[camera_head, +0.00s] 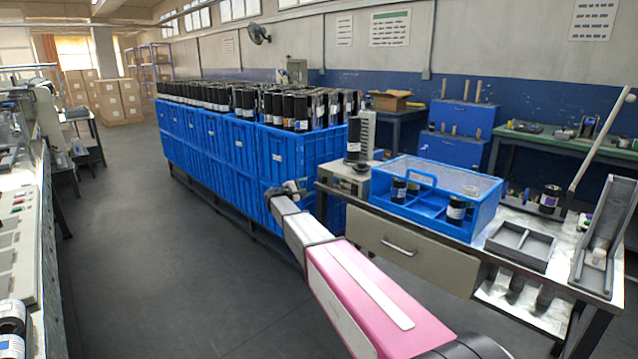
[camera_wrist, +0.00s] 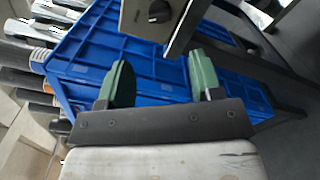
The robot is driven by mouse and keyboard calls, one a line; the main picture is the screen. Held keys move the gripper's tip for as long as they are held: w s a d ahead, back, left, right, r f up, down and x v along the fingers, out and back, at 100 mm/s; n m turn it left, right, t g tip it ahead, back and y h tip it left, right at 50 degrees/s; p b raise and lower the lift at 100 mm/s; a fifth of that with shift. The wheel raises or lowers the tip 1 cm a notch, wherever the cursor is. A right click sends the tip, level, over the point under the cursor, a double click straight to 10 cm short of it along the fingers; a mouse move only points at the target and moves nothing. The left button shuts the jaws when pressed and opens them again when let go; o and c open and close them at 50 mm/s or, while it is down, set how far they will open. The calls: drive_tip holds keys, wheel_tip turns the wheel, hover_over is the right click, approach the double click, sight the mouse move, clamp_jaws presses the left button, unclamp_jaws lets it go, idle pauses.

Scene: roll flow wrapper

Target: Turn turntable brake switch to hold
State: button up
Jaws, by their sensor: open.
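A beige-grey box (camera_head: 343,179) sits at the left end of the metal table, with a dark roll standing on it. A small dark knob shows on its front in the head view, too small to read. In the wrist view a black rotary knob (camera_wrist: 158,12) is on a grey panel (camera_wrist: 137,20) at the top edge; it looks like the brake switch, and no hold marking is legible. My gripper (camera_wrist: 160,80) is open and empty, its green fingers apart and clear of the knob. In the head view my gripper (camera_head: 290,188) is left of the box, beside the blue crates.
Stacked blue crates (camera_head: 205,140) full of dark rolls stand left of the table. A blue divided bin (camera_head: 405,210) with rolls, a grey tray (camera_head: 520,246) and a drawer (camera_head: 400,250) are to the right. The floor (camera_head: 170,270) on the left is clear.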

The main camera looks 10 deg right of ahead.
sight(324, 180)
drive_tip(key=x, duration=0.9)
drive_tip(key=shift+w+d, duration=0.2)
drive_tip(key=shift+d, duration=0.05)
drive_tip(key=c, duration=0.9)
